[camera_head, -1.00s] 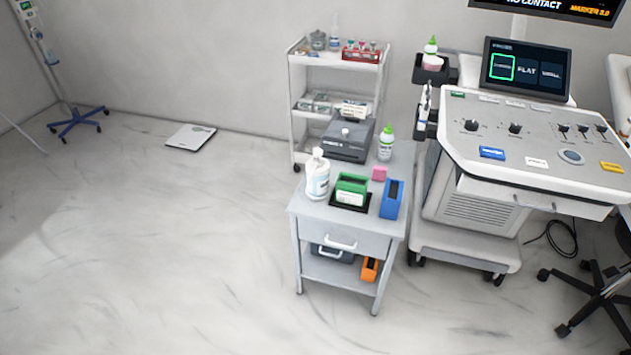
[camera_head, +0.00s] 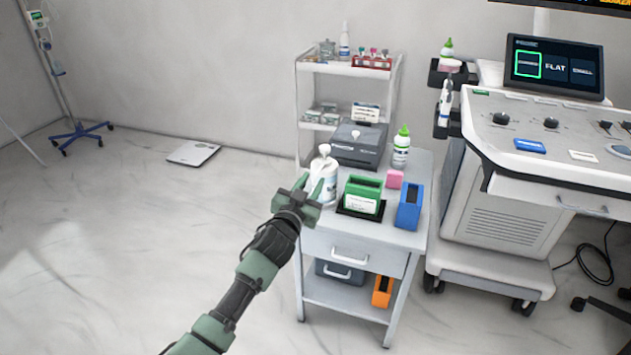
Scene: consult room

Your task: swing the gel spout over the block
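A white gel pump bottle (camera_head: 329,183) stands at the left rear of the small grey cart's top. Its pump head with the spout (camera_head: 325,151) is on top; which way the spout points is too small to tell. To its right a green block (camera_head: 362,188) with a white label sits on a black pad. My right gripper is not in view.
A blue holder (camera_head: 410,206) stands at the cart's right edge. A green-capped bottle (camera_head: 401,150) and a grey box device (camera_head: 358,143) stand behind. The ultrasound console (camera_head: 545,140) is to the right. Open floor (camera_head: 120,250) lies to the left.

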